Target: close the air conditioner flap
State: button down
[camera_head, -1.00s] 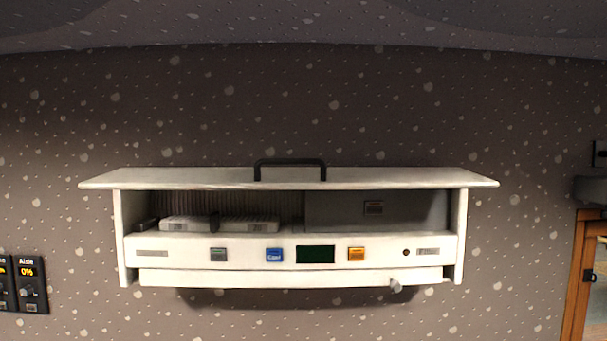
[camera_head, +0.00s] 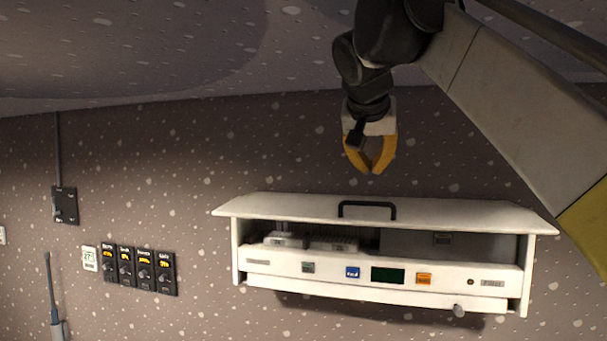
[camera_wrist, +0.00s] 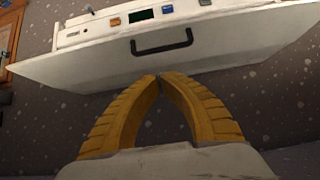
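The white air conditioner (camera_head: 450,297) hangs on the wall. Its flap (camera_head: 285,205) stands raised and sticks out at the top, leaving the inside compartment exposed. A black bar handle (camera_head: 367,205) is on the flap. In the wrist view, the flap (camera_wrist: 225,58) and handle (camera_wrist: 162,43) lie just beyond my fingertips, with the unit's button panel behind them. My gripper (camera_head: 370,172) is above the flap in the head view, pointing down. Its yellow fingers (camera_wrist: 159,78) meet at the tips in the wrist view, with nothing between them. It appears apart from the handle.
The wall around the air conditioner is clear.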

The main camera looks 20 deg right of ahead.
aim_at(372, 203)
jog(key=p+x, duration=0.1)
jog(key=x, duration=0.8)
jog(key=shift+w+d+f, duration=0.1)
jog(key=shift+d+f, duration=0.05)
jog(key=shift+f, duration=0.05)
jog(key=shift+f+b, duration=0.4)
jog(key=shift+b, duration=0.05)
jog(key=shift+t, duration=0.3)
